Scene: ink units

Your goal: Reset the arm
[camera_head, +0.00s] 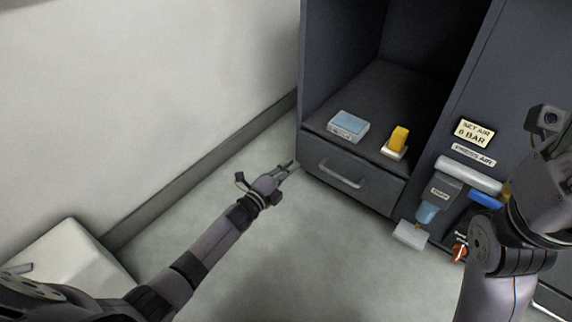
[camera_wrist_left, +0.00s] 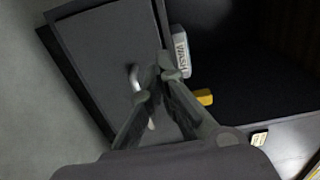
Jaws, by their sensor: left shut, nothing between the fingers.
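My left arm reaches in from the left in the head view. Its gripper (camera_head: 291,165) is in the air just left of the closed drawer (camera_head: 352,172) of the dark cabinet, with its fingers together and empty. In the left wrist view the fingers (camera_wrist_left: 157,83) point at the drawer front and its handle (camera_wrist_left: 134,78), apart from the viewer's line to the handle only in part. My right arm (camera_head: 505,235) stands at the right edge of the head view; its fingertips are not visible.
The cabinet's open shelf holds a light blue box (camera_head: 348,125) and a yellow item on a white base (camera_head: 397,140). An air unit with a bottle (camera_head: 427,212) and a blue part (camera_head: 486,200) is at the right. Free floor (camera_head: 290,250) lies in front; a pale block (camera_head: 62,258) stands left.

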